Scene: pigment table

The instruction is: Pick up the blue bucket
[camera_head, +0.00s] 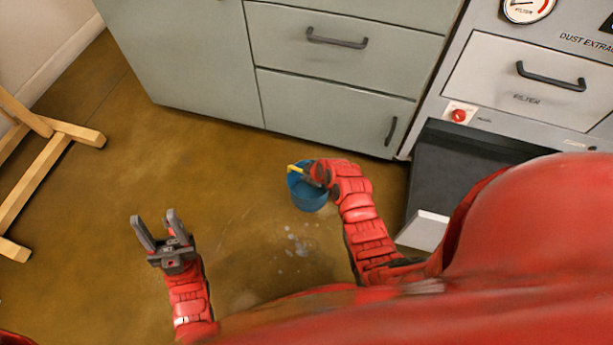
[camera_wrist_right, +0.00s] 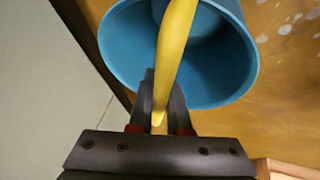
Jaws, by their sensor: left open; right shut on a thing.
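The blue bucket (camera_head: 308,196) has a yellow handle (camera_head: 293,169) and shows in front of the grey cabinet. In the right wrist view the bucket (camera_wrist_right: 120,50) opens toward the camera, and its yellow handle (camera_wrist_right: 172,55) runs down between the fingers. My right gripper (camera_wrist_right: 160,110) is shut on the handle. In the head view the right gripper (camera_head: 318,174) covers part of the bucket's rim. I cannot tell whether the bucket touches the floor. My left gripper (camera_head: 157,233) is open and empty, to the left of the bucket, with its fingers pointing up in the picture.
A grey-green cabinet (camera_head: 200,60) with drawers stands behind the bucket. A grey machine (camera_head: 520,75) and a dark panel (camera_head: 455,160) are at the right. A wooden stand (camera_head: 40,170) is at the far left. Pale spots (camera_head: 292,243) mark the floor. The brown floor (camera_head: 150,150) between is clear.

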